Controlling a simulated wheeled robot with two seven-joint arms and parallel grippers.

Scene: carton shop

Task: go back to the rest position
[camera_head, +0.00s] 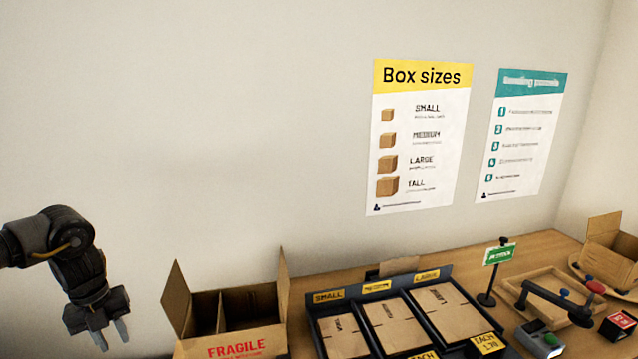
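My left gripper (112,342) hangs at the lower left of the head view, pointing down. Its two fingers are apart with nothing between them. It is to the left of the open carton marked FRAGILE (236,346) and apart from it in the picture. My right gripper is not in view.
A wooden table (540,247) runs along the wall. On it stand a black rack (312,311) with flat cartons under SMALL and LARGE labels, a green sign (499,254) on a post, a wooden frame (520,285) and an open box (610,250). Posters hang above.

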